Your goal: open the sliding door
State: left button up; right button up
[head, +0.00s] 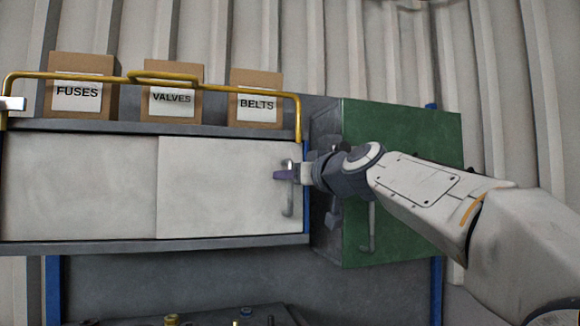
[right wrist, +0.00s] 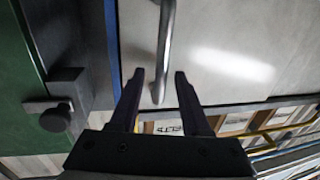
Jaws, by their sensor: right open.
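The white sliding door (head: 215,190) is the right one of two pale panels in the grey cabinet, and it overlaps the left panel (head: 78,185). Its upright metal bar handle (head: 288,207) is near the door's right edge. My right gripper (head: 283,174) is at the handle's upper part. In the right wrist view, my right gripper (right wrist: 160,75) is open, with one finger on each side of the handle (right wrist: 166,38). A gap shows between the handle and each finger. My left gripper is not in view.
A green door (head: 400,135) with its own handle stands to the right, partly behind my right arm. Boxes marked FUSES (head: 78,75), VALVES (head: 172,80) and BELTS (head: 257,85) stand on top behind a yellow rail (head: 220,87). A dark knob (right wrist: 55,117) is beside the cabinet edge.

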jog(key=shift+w+a, duration=0.15)
jog(key=shift+w, duration=0.05)
grip_shut()
dwell(1.4)
